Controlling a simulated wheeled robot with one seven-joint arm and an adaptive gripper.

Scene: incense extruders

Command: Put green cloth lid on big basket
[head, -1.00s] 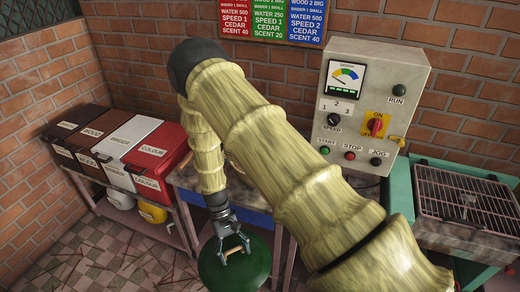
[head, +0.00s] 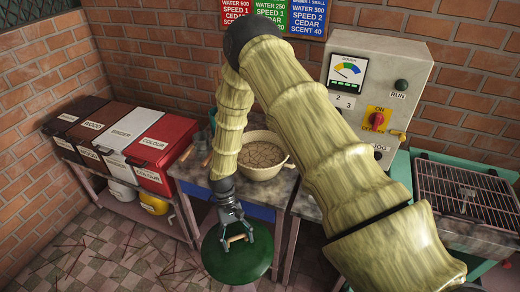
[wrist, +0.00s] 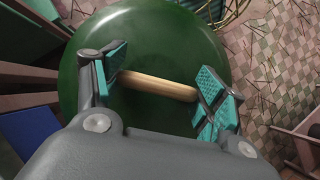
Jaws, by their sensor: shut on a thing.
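The green lid (head: 237,267) is a round dark green disc with a wooden bar handle. It is in front of the workbench in the head view and fills much of the wrist view (wrist: 170,25). My gripper (head: 236,238) is shut on the wooden handle (wrist: 157,86), with its teal pads at the two ends of the bar. The lid looks roughly level, and what is under it is hidden. I cannot clearly make out the big basket; thin yellowish wire or cane (wrist: 234,13) shows past the lid's edge at top right in the wrist view.
A cream basin (head: 284,165) with brown contents stands on the workbench (head: 196,178) behind my arm. Lidded bins (head: 163,150) stand on a rack at left. A control panel (head: 372,95) and a grill (head: 465,190) are at right. Sticks litter the tiled floor (head: 120,250).

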